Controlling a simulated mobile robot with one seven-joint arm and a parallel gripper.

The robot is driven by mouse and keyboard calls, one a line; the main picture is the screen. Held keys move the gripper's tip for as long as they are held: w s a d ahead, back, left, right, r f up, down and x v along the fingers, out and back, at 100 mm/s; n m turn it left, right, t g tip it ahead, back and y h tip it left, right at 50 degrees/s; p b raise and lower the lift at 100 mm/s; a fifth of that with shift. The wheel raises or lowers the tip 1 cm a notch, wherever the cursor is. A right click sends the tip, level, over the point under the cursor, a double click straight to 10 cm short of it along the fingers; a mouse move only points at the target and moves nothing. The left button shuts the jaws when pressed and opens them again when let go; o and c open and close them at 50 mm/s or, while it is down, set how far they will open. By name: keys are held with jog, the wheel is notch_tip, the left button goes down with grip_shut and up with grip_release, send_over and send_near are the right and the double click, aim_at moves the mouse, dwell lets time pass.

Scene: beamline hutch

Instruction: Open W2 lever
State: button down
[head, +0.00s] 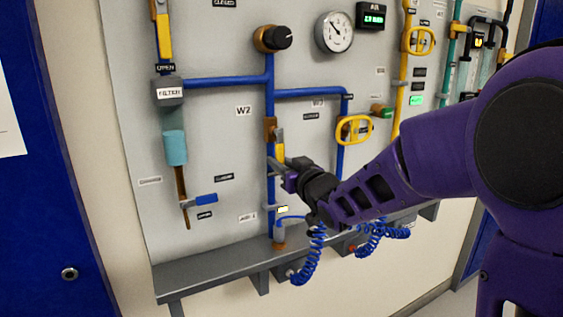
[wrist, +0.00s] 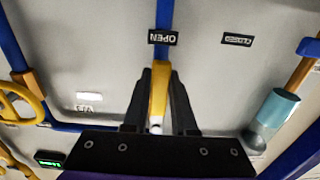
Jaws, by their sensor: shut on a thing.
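The W2 lever (head: 280,148) is a yellow handle on a brass valve (head: 270,130) in a blue vertical pipe, below the W2 label (head: 243,111). It points down along the pipe. In the wrist view the lever (wrist: 158,95) lies between the fingers of my gripper (wrist: 160,88), in line with the blue pipe, its end towards the OPEN label (wrist: 162,37). The CLOSED label (wrist: 237,39) is off to the side. In the head view my gripper (head: 279,166) is shut on the lever's lower part, and its fingers partly hide the lever.
A yellow oval handle (head: 354,130) is on the pipe to the right. A filter (head: 169,92) with a teal cylinder (head: 175,147) and a blue lever (head: 205,199) are on the left. Coiled blue hoses (head: 309,254) hang at the grey ledge (head: 200,276) below.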

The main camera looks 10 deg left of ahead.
jog(key=shift+a, duration=0.1)
jog(key=c, duration=0.7)
grip_release()
jog(key=shift+s, duration=0.2)
